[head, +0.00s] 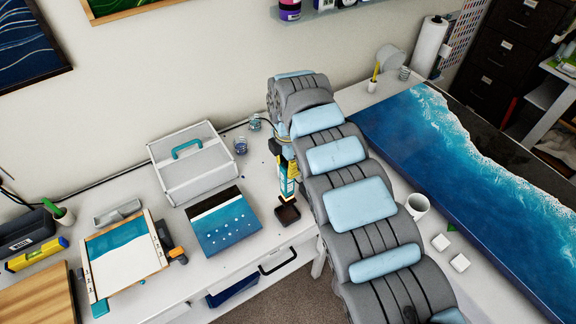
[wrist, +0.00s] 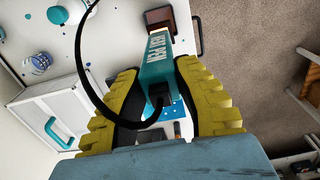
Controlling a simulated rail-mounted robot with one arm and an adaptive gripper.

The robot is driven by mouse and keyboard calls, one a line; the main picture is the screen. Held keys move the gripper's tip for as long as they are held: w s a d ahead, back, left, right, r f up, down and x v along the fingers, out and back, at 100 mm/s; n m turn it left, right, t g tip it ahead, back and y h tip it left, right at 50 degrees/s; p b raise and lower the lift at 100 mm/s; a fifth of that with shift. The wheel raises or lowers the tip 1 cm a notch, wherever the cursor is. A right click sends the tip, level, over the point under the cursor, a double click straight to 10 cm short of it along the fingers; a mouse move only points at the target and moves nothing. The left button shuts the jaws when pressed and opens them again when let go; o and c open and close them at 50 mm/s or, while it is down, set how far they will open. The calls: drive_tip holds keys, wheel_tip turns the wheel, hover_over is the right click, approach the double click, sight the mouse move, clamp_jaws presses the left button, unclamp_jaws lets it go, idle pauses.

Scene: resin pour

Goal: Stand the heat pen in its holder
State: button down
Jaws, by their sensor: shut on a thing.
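The heat pen (wrist: 156,62) is teal with a white label and a black cord. My gripper (wrist: 160,88) has its yellow fingers shut on the pen, one on each side. In the head view the pen (head: 284,182) hangs about upright, tip down, beside my arm; my gripper is mostly hidden behind the arm there. The holder, a small dark brown square cup (head: 288,214), stands on the white table directly under the pen. It also shows past the pen's far end in the wrist view (wrist: 158,18). I cannot tell whether the tip is inside the cup.
A blue-and-white resin panel (head: 226,227) and a grey case with a teal handle (head: 190,165) stand left of the holder. Small cups (head: 241,146) stand behind. The table's front edge and a drawer handle (head: 278,262) lie close in front. A white mug (head: 417,205) stands right of my arm.

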sight(288, 186)
drive_tip(key=shift+f+b, duration=1.85)
drive_tip(key=shift+f, duration=2.8)
drive_tip(key=c, duration=0.8)
unclamp_jaws()
wheel_tip(288, 186, up, 12)
drive_tip(key=shift+r, duration=0.1)
drive_tip(key=shift+d, duration=0.1)
